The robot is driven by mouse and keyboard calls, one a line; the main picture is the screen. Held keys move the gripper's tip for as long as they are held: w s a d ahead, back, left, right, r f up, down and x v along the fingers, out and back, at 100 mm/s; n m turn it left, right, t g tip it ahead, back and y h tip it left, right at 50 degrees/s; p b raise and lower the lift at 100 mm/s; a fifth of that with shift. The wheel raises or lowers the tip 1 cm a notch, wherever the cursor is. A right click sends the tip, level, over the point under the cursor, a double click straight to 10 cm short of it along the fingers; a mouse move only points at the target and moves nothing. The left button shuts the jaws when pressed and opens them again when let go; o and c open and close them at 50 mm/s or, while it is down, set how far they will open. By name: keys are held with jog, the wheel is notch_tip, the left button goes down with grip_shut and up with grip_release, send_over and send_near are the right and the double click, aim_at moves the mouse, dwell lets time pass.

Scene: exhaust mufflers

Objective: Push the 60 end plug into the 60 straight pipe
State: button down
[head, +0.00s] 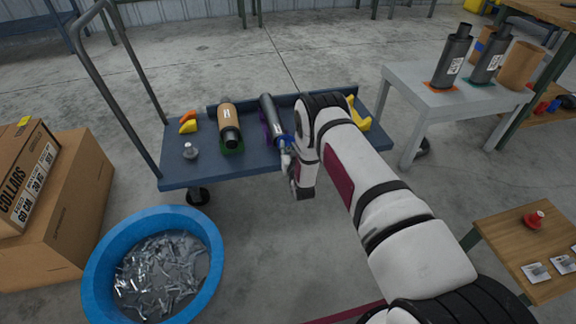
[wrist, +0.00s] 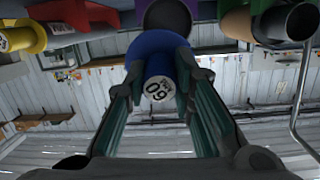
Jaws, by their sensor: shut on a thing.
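My gripper (wrist: 157,85) is shut on a blue end plug (wrist: 157,88) with a round "60" label facing the wrist camera. The blue plug shows only as a small patch in the head view (head: 285,142), at the cart's front edge. A dark grey straight pipe (head: 270,112) lies in a purple cradle (head: 263,125) on the blue cart. Its open dark end (wrist: 167,17) shows just beyond the plug's wide blue rim in the wrist view. The plug is in front of and slightly off that opening; whether they touch, I cannot tell.
A brown-wrapped pipe (head: 227,117) lies in a green cradle left of the grey pipe. A grey knob-like part (head: 190,150), orange and yellow pieces (head: 188,122) and a yellow part (head: 359,115) are on the cart (head: 200,172). A blue tub (head: 205,285) stands in front, left.

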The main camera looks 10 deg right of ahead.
jog(key=s+f, duration=0.1)
jog(key=s+f+t, duration=0.1)
jog(key=f, duration=0.1)
jog(key=s+a+f+t, duration=0.1)
jog(key=shift+s+f+n+y, duration=0.25)
jog(key=shift+n+y, duration=0.05)
jog(key=shift+f+b, duration=0.15)
jog(key=shift+b, duration=0.35)
jog(key=shift+w+b, duration=1.55)
jog(key=shift+w, duration=1.25)
jog(key=shift+w, duration=1.45)
jog(key=c, duration=1.3)
grip_release()
